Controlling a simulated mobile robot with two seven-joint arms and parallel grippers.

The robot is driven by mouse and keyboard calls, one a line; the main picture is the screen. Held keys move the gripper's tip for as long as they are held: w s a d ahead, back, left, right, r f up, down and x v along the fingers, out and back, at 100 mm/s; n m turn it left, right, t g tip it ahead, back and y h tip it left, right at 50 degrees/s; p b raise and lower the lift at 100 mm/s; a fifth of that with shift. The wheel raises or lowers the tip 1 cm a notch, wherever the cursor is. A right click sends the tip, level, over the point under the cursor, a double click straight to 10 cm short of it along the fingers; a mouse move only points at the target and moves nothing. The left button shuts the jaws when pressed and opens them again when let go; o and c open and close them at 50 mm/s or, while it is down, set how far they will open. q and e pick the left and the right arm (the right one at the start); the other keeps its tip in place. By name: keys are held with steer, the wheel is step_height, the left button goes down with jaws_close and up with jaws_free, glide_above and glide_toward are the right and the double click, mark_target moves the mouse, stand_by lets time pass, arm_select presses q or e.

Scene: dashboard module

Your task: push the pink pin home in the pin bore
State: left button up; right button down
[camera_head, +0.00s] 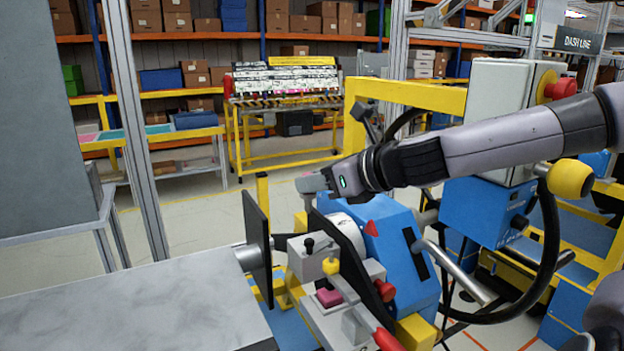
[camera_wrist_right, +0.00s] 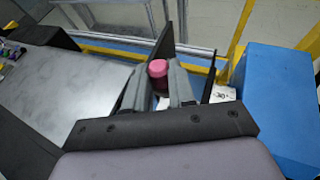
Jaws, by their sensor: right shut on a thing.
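My right gripper (camera_head: 313,184) reaches in from the right in the head view, above the blue fixture (camera_head: 385,255). In the right wrist view, its two grey fingers (camera_wrist_right: 160,92) are shut on the pink pin (camera_wrist_right: 158,72), whose rounded pink end shows between them. In the head view, I cannot clearly make out the pin at the fingertips. I cannot pick out the pin bore in either view, nor tell whether the pin touches it. My left gripper is not in view.
A dark upright plate (camera_head: 257,248) stands left of the fixture. A grey worktop (camera_head: 130,305) fills the lower left. A clamp with a red handle (camera_head: 388,340) and a pink block (camera_head: 328,298) sit at the fixture's front. A yellow frame (camera_head: 440,95) stands behind my arm.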

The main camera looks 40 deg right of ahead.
steer(key=shift+f+b, duration=2.05)
steer(key=shift+f, duration=0.8)
steer(key=shift+p, duration=0.5)
steer(key=shift+f+b, duration=1.7)
steer(key=shift+f, duration=0.55)
steer(key=c, duration=0.9)
jaws_free()
steer(key=shift+d, duration=0.1)
steer(key=shift+o, duration=0.2)
steer(key=shift+a, duration=0.2)
